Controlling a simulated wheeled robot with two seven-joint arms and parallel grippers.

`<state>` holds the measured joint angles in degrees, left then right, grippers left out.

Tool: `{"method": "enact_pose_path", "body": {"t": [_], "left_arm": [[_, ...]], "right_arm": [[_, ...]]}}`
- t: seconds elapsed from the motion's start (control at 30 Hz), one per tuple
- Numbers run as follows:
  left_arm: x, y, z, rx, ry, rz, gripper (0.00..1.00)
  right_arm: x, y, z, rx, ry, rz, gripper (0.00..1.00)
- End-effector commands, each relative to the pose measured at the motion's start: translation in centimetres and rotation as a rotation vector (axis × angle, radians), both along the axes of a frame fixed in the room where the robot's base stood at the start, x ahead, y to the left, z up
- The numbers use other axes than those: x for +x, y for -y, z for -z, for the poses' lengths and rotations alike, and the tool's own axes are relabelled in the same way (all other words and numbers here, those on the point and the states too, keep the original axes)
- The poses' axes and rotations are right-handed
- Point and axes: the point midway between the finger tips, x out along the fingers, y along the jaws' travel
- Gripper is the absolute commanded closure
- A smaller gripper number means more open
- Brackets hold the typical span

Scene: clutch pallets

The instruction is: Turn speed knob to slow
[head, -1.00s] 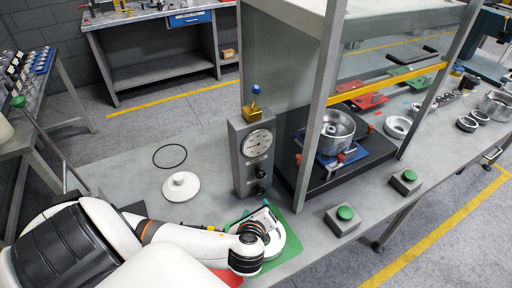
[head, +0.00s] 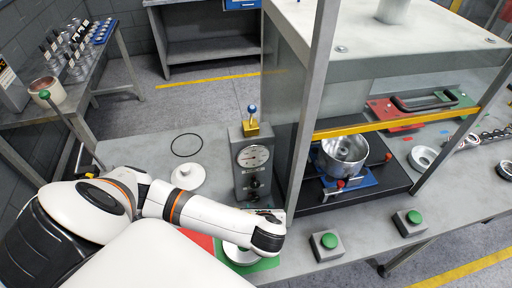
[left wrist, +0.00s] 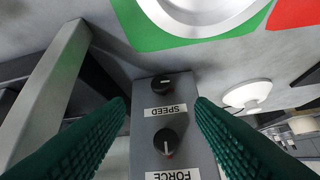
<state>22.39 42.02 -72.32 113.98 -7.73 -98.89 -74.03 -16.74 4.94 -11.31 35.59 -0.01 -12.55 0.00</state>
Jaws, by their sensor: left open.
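The grey control box (head: 250,165) stands upright on the bench, with a round dial on its front and dark knobs below it. In the left wrist view, the SPEED label (left wrist: 166,110) lies between two black knobs. The speed knob (left wrist: 167,85) appears to be the one nearer the green mat. The force knob (left wrist: 166,141) is closer to the FORCE label and has a red mark beside it. My left gripper (left wrist: 160,108) is open, its green ribbed fingers either side of the box's lower face, with nothing between them gripped. In the head view my left wrist mostly hides it. My right gripper is not in view.
A green mat (head: 262,266) with a white round part (head: 240,254) lies under my left wrist. A white lid (head: 188,177) and black ring (head: 187,145) lie left of the box. A press frame post (head: 312,110) stands close right. Green-button boxes (head: 327,245) sit at the front.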

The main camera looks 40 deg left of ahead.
Motion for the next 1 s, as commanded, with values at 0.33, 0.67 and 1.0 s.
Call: {"method": "enact_pose_path", "body": {"t": [0.33, 0.67, 1.0], "left_arm": [[3.6, -3.5, 4.7, 0.002, 0.003, -0.004, 0.51], [5.3, -5.1, 7.2, -0.001, 0.002, -0.002, 0.51], [5.4, -5.2, 7.5, -0.002, 0.003, -0.002, 0.54]], "right_arm": [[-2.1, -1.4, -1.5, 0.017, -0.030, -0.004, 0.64], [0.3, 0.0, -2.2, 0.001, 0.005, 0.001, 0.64], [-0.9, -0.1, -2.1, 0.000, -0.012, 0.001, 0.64]]}}
